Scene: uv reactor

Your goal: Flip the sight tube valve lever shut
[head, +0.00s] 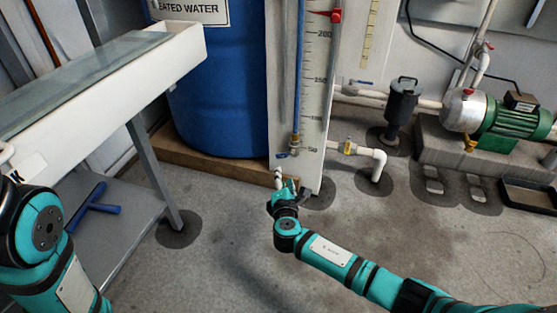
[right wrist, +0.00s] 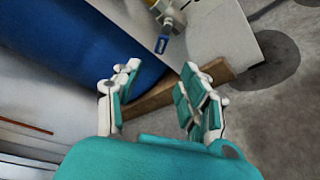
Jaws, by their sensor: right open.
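The sight tube (head: 299,70) is a thin, blue-filled tube on a white scale board. At its foot is a small valve (head: 295,141) with a short blue lever (head: 282,155). In the right wrist view the blue lever (right wrist: 162,44) lies beyond the fingertips, near the top. My right gripper (head: 281,187) is below the lever in the head view, apart from it as far as I can tell. In the right wrist view the right gripper (right wrist: 160,72) is open and empty, its fingers spread. My left arm shows at the left, but its gripper is out of view.
A blue tank (head: 215,100) stands on a wooden base (head: 225,170) left of the board. A white tray bench (head: 110,75) is at the left. The front floor is clear.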

